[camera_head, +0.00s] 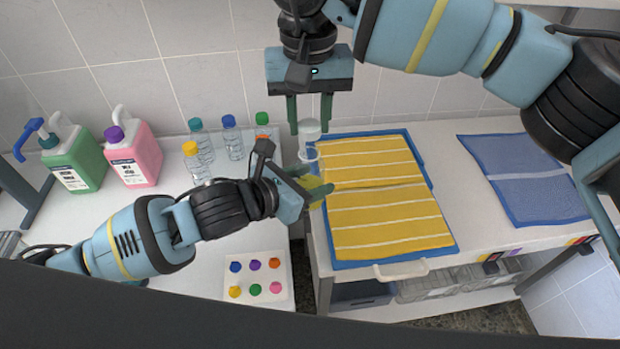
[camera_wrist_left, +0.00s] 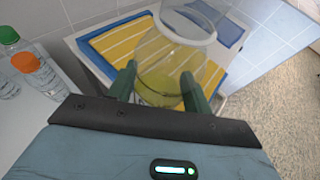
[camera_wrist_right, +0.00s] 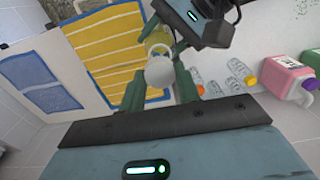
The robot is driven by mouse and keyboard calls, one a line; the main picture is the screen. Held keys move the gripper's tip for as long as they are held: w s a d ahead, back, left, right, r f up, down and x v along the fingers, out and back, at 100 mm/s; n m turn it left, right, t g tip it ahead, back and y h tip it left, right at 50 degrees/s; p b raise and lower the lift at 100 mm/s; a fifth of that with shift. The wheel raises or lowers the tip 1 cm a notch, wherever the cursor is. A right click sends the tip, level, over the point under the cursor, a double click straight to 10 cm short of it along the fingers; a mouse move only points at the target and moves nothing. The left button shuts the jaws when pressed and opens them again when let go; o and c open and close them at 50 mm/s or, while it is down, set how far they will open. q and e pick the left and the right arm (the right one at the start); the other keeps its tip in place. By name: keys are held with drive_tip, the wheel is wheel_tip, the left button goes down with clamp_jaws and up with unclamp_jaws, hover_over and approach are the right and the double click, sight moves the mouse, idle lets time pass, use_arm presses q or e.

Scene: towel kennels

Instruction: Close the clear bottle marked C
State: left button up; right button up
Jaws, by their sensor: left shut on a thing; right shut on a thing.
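A clear bottle (camera_head: 310,168) with something yellow low inside stands in my left gripper (camera_head: 316,186), shut around it. It shows large in the left wrist view (camera_wrist_left: 160,78), between the fingers. No letter C is readable. My right gripper (camera_head: 309,112) is above, pointing down, shut on a pale, see-through round cap (camera_head: 309,128). The cap shows whitish in the right wrist view (camera_wrist_right: 159,73). It is over the bottle's mouth; I cannot tell whether they touch.
A yellow striped towel (camera_head: 385,195) lies on a blue one, right of the bottle. Several capped bottles (camera_head: 232,138) and pink (camera_head: 134,155) and green (camera_head: 76,160) jugs stand left. A board with coloured dots (camera_head: 258,278) is in front. A blue towel (camera_head: 525,175) lies far right.

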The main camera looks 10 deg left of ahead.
sight(309, 176)
drive_tip(key=shift+f, duration=0.3)
idle(0.6)
drive_tip(key=shift+f, duration=0.9)
drive_tip(key=shift+f, duration=0.5)
